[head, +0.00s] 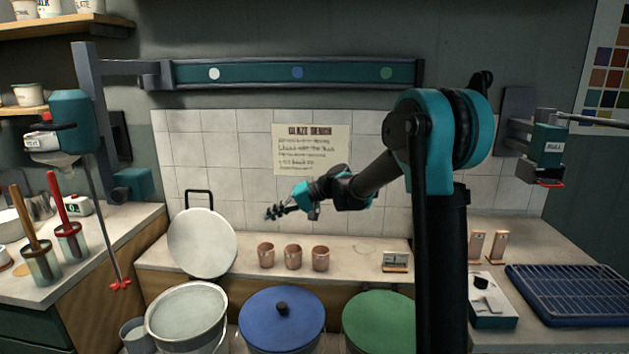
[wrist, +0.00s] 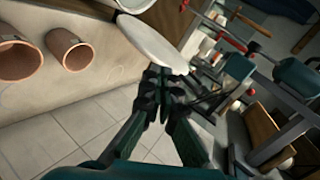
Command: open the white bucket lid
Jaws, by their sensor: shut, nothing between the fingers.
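The white bucket (head: 160,334) stands open, and its pale contents show inside the rim. Its white lid (head: 202,243) is off the bucket and stands tilted up behind it, with a dark handle (head: 199,193) at its top edge. In the wrist view the lid (wrist: 150,45) shows as a pale disc beyond the fingertips. My gripper (head: 272,212) is shut and empty, to the right of the lid and above the back ledge. In the wrist view my gripper (wrist: 163,80) shows apart from the lid, as far as I can tell.
A blue lidded bucket (head: 281,312) and a green lidded bucket (head: 378,316) stand right of the white one. Several copper cups, including one (head: 293,257), stand on the ledge below my gripper. A mixer (head: 75,120) with a long shaft hangs at the left.

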